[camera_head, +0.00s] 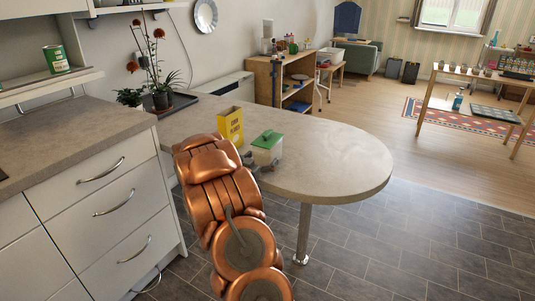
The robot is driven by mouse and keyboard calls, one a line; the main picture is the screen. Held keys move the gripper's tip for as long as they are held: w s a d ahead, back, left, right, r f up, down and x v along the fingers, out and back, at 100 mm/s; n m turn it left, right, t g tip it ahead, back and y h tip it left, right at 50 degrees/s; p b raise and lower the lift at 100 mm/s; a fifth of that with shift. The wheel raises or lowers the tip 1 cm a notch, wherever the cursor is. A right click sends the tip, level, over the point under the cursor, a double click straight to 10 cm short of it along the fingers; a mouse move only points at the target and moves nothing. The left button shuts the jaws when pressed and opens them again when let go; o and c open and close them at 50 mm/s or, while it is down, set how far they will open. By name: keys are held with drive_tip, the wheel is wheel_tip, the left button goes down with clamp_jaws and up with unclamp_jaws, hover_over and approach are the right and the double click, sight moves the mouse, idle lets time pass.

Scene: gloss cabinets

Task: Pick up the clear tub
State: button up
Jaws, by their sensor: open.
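The clear tub (265,155) has a green lid and whitish see-through walls. It stands upright on the rounded end of the grey counter, right of a yellow box. My gripper (258,163) is at the near side of the tub, low by the counter top. It is open, with dark fingers close to the tub's lower part. I cannot tell whether they touch it. My copper arm reaches up from the bottom of the view and hides part of the counter edge.
The yellow box (231,126) stands close to the left of the tub. Potted plants (160,98) are on a dark tray further back left. The counter (335,165) is clear to the right. White drawers (110,210) are at left.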

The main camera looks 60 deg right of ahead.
drive_tip(key=shift+w+d, duration=0.1)
drive_tip(key=shift+d, duration=1.15)
drive_tip(key=c, duration=1.2)
